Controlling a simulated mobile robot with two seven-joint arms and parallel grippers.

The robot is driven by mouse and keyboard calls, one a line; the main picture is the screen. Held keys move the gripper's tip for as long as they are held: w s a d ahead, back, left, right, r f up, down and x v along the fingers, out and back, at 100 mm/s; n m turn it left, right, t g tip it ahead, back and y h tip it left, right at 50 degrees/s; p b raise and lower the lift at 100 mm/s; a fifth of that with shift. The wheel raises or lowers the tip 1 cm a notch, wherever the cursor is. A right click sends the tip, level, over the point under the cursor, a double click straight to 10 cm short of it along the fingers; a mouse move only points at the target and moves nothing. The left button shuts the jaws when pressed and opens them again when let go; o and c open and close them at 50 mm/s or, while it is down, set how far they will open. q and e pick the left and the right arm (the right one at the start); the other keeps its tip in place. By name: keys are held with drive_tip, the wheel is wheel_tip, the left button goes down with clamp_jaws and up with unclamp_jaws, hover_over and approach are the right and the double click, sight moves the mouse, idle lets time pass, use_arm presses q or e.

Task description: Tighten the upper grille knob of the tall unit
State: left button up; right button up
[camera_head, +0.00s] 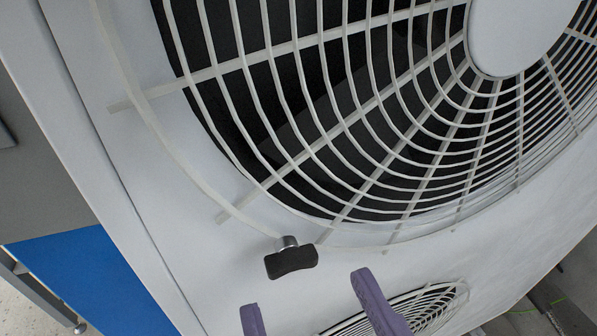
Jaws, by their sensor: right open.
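The tall unit (215,245) is a white cabinet that fills most of the head view. A large round wire grille (395,110) covers its dark upper opening. A black knob (291,261) on a short metal stem sits just below the lower edge of this grille. My right gripper (306,292) comes in from the bottom edge with two purple fingers apart. The knob lies just above the gap between the fingertips in the picture, and nothing shows between them. I cannot tell how far the fingertips are from the knob in depth. My left gripper is not in view.
A second, lower grille (440,300) shows partly at the bottom, behind the right finger. A blue panel (95,275) and a grey surface (40,170) lie left of the unit. Dark floor items (560,300) show at the lower right.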

sight(297, 270)
drive_tip(key=shift+x, duration=1.55)
clamp_jaws()
